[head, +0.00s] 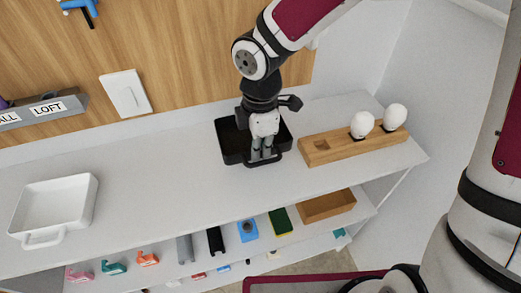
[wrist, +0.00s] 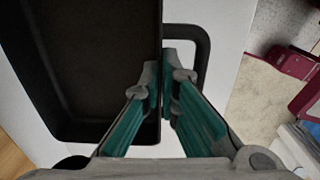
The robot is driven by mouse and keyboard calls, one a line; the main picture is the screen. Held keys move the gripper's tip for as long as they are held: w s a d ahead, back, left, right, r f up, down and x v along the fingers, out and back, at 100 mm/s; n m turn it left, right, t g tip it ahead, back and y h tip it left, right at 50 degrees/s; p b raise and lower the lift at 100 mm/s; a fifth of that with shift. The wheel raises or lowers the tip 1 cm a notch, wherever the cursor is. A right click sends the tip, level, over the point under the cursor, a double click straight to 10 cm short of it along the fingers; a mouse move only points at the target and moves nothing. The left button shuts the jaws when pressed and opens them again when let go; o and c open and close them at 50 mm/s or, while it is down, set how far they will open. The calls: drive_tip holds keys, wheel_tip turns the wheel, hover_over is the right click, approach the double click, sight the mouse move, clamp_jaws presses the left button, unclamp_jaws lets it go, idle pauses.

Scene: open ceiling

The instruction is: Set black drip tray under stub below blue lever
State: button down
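The black drip tray (head: 229,150) lies on the white shelf top in the head view. It also fills the left of the wrist view (wrist: 95,60), with its loop handle (wrist: 206,45) to the right. My gripper (head: 262,155) points down at the tray's handle side. In the wrist view my gripper (wrist: 165,70) has its fingers close together on either side of the tray's wall by the handle, seemingly pinching it. The blue lever (head: 77,4) is on the wooden wall at the top left, with a dark stub (head: 90,20) below it, cut by the frame edge.
A white tray (head: 90,205) stands at left on the shelf. A wooden block (head: 330,150) with two white bulbs stands right of the black tray. The shelf between the trays is clear. A white switch plate (head: 126,94) and a grey labelled ledge (head: 45,113) are on the wall.

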drive_tip(key=shift+w, duration=0.65)
drive_tip(key=shift+w+f, duration=0.15)
drive_tip(key=shift+f, duration=0.8)
drive_tip(key=shift+w+f, duration=0.15)
drive_tip(key=shift+f, duration=0.75)
drive_tip(key=shift+f+b, duration=0.1)
drive_tip(key=shift+b, duration=0.2)
drive_tip(key=c, duration=1.8)
unclamp_jaws()
wheel_tip(320, 180, up, 12)
drive_tip(key=p, duration=0.2)
